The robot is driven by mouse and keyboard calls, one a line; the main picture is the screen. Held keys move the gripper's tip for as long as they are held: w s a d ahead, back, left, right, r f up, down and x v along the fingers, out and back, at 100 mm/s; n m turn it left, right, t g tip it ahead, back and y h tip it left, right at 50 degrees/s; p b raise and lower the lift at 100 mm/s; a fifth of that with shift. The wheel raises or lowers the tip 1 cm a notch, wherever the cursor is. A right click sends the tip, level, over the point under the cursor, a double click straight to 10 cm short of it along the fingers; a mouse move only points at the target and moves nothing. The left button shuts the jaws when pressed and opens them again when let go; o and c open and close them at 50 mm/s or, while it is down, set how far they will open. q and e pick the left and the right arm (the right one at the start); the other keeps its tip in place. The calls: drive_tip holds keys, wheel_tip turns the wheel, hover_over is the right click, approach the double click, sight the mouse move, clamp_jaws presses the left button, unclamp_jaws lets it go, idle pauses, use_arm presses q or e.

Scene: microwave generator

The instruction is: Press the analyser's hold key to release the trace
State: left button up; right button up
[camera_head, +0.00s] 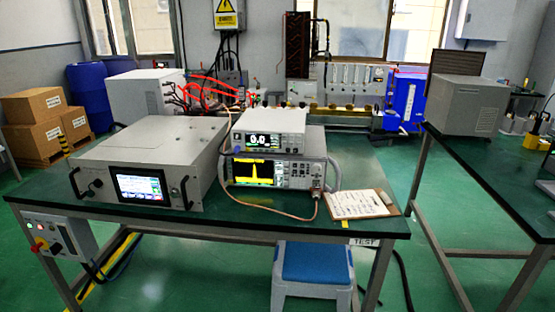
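The analyser (309,171) stands on the near table, right of centre, under a smaller instrument. Its screen (257,171) shows a yellow trace with a single tall peak on a dark ground. Small keys (298,174) sit to the right of the screen; they are too small to tell which one is the hold key. The smaller instrument (285,143) on top has a display that seems to read 0.0. A cable runs from the analyser's lower right front. Neither of my grippers is in view.
A large grey generator unit (187,190) with a lit screen stands left of the analyser. A clipboard (358,204) lies to its right. A blue-topped stool (313,262) stands at the table's front (225,222). A second table (492,178) is at the right.

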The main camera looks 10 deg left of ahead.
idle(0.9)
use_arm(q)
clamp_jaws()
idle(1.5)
